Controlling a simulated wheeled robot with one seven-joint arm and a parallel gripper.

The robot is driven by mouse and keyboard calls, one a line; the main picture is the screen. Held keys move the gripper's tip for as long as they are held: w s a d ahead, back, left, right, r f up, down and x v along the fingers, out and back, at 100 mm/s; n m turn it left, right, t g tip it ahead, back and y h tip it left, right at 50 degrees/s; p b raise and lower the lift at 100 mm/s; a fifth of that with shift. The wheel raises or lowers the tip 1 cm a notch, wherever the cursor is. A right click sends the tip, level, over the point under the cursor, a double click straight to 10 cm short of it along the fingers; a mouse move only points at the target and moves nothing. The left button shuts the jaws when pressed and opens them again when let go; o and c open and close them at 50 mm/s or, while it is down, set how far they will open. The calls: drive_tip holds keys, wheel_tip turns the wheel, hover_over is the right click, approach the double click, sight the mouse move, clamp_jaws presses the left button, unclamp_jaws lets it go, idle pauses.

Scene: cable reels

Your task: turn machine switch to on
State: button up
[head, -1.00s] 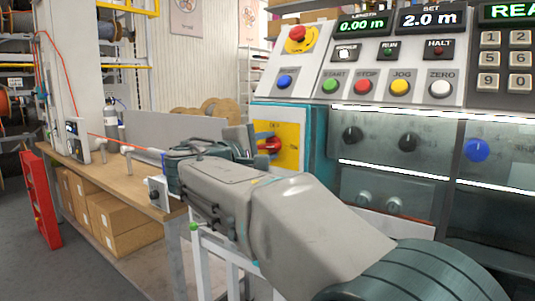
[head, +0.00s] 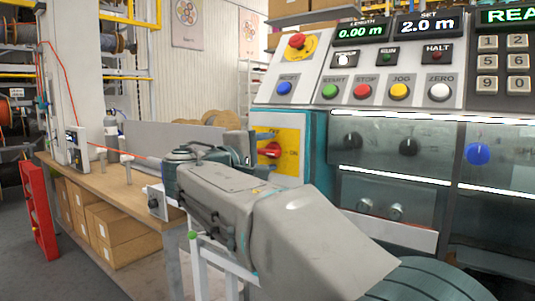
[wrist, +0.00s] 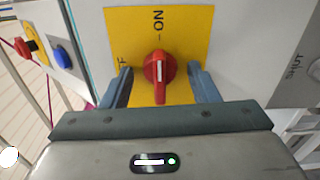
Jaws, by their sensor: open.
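The machine switch (wrist: 158,72) is a red rotary knob on a yellow plate (wrist: 188,28). Its handle and white mark line up with the ON label, which is at the top of the plate in the wrist view. The other label, at left, is partly hidden by a finger. In the head view the red knob (head: 270,151) lies nearly level, with ON to its right. My gripper (wrist: 162,88) is open, one finger on each side of the knob with visible gaps. In the head view my gripper (head: 250,149) is left of the plate, its fingers partly hidden.
Above the switch is a sloped panel with a red emergency button (head: 297,41), a blue button (head: 284,88) and several coloured buttons. A wooden bench (head: 130,190) with a grey back board stands at left. A red stand (head: 37,210) is on the floor.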

drive_tip(key=b+v, duration=0.1)
drive_tip(key=v, duration=0.7)
idle(0.4)
